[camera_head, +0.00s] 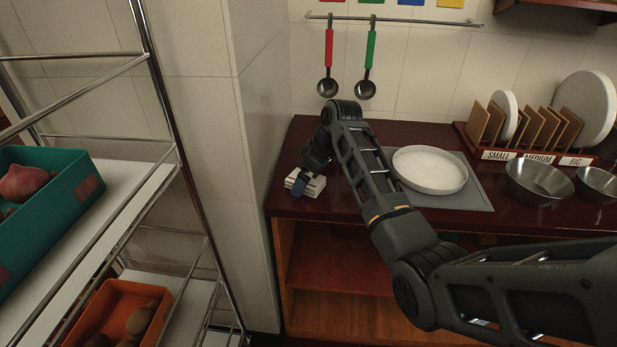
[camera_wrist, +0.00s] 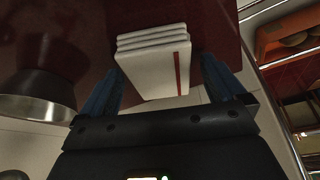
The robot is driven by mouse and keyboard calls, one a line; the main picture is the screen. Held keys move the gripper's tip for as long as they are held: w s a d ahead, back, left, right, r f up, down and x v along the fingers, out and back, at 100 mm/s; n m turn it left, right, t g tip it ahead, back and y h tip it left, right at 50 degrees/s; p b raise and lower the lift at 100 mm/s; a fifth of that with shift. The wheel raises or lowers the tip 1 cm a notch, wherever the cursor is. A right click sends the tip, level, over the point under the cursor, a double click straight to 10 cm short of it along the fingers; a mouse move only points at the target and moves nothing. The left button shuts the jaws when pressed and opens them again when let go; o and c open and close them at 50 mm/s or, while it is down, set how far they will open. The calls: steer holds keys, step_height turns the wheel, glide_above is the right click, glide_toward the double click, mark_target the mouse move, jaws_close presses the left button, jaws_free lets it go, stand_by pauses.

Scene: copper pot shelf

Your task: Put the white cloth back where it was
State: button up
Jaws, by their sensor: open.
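The white cloth (camera_head: 313,187) lies folded in a small stack near the left end of the dark red counter. In the wrist view the cloth (camera_wrist: 152,62) shows several folded layers and a red stripe. My gripper (camera_head: 300,184) is at the cloth, low over the counter. In the wrist view my gripper (camera_wrist: 163,82) is open, with one blue finger on each side of the cloth. I cannot tell whether either finger touches it.
A white dish (camera_head: 430,168) stands on a grey mat (camera_head: 468,196) right of the cloth. Metal bowls (camera_head: 538,182) and a plate rack (camera_head: 490,155) stand farther right. A wall pillar (camera_head: 250,150) and wire shelving with a teal crate (camera_head: 60,168) and an orange crate (camera_head: 92,300) are left.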

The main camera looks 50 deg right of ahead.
steer(key=v, duration=1.2)
steer(key=shift+b, duration=0.35)
